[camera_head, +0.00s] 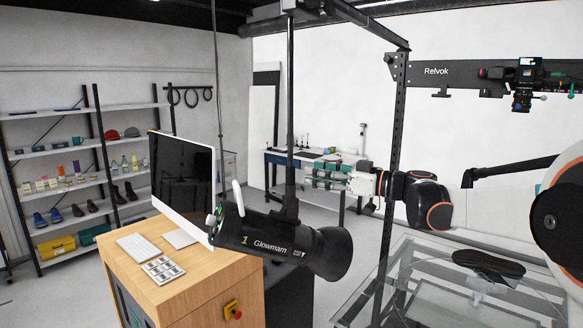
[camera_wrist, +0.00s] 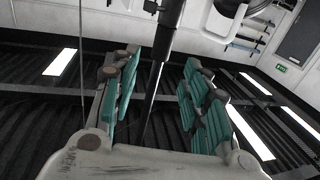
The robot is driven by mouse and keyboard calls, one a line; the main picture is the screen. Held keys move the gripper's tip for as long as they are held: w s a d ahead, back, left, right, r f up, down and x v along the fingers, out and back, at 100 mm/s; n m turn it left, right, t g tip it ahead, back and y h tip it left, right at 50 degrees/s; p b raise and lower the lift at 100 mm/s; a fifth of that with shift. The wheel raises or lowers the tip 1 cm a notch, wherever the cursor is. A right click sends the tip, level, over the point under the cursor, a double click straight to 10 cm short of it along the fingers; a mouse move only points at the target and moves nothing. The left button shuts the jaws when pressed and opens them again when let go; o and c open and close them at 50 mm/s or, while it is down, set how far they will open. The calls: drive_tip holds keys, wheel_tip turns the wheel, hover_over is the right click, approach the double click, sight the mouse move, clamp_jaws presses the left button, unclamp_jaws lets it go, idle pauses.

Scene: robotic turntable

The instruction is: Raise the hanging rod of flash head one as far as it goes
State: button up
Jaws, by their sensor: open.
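Flash head one (camera_head: 262,240), a black cylinder marked 1 with a flared front, hangs at the middle of the head view. Its hanging rod (camera_head: 290,110) is a dark upright tube running up to the overhead rail. My gripper (camera_head: 308,178) is at the right of the rod, just above the flash head, with its teal-padded fingers pointing left at the rod. In the wrist view the rod (camera_wrist: 166,32) shows in the gap between the two spread fingers, clear of both pads. The gripper is open and empty. I cannot tell exactly how deep the rod sits between the fingertips.
A monitor (camera_head: 182,183) stands on a wooden desk (camera_head: 190,285) with a keyboard, left of the flash head. A black frame post (camera_head: 397,130) stands behind my arm. A thin cable (camera_head: 217,80) hangs left of the rod.

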sight(290, 166)
drive_tip(key=p+x, duration=0.1)
drive_tip(key=x, duration=0.7)
drive_tip(key=shift+w+a, duration=0.1)
drive_tip(key=shift+a, duration=0.2)
drive_tip(key=shift+c, duration=0.4)
clamp_jaws()
